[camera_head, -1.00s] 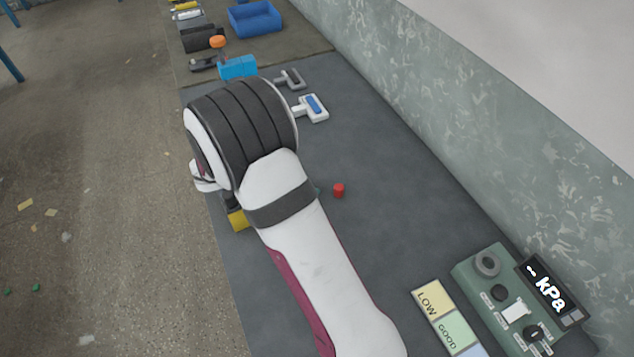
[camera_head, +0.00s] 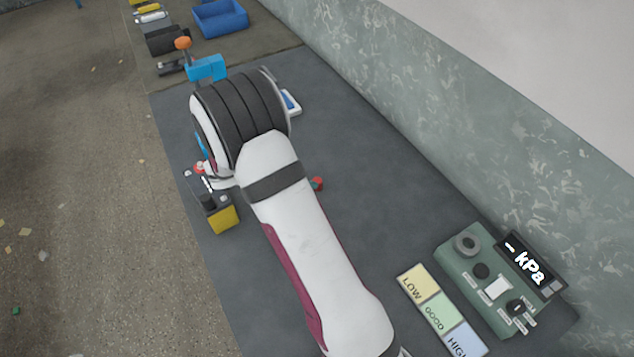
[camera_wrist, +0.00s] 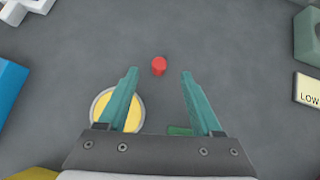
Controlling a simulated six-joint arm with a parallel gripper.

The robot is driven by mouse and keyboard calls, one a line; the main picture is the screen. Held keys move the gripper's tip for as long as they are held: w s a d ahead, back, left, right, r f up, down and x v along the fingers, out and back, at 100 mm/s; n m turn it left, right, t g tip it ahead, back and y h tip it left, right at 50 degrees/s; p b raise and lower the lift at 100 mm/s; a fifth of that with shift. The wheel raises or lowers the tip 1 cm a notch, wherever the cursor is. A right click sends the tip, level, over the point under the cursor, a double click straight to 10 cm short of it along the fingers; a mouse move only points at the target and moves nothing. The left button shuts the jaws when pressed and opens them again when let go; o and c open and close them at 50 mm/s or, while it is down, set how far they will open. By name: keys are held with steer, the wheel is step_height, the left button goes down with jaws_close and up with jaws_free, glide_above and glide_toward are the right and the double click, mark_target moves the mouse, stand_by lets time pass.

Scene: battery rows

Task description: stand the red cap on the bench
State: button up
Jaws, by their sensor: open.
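The red cap (camera_wrist: 159,66) is a small red cylinder on the grey bench (camera_wrist: 225,50), beyond my gripper in the wrist view. My gripper (camera_wrist: 159,73) is open, with two teal fingers spread and nothing held between them. The cap shows in line with the gap, around the level of the fingertips; I cannot tell the height between them.
A round yellow disc with a pale rim (camera_wrist: 101,103) lies partly behind the left finger. A yellow-and-black block (camera_head: 223,219) stands left of my arm. A green kPa gauge box (camera_head: 470,275) and LOW/GOOD/HIGH plates (camera_head: 440,310) are at front right. Bench right of the cap is clear.

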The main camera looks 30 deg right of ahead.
steer(key=x, duration=0.8)
steer(key=shift+a+f, duration=0.15)
steer(key=shift+f, duration=0.3)
jaws_close()
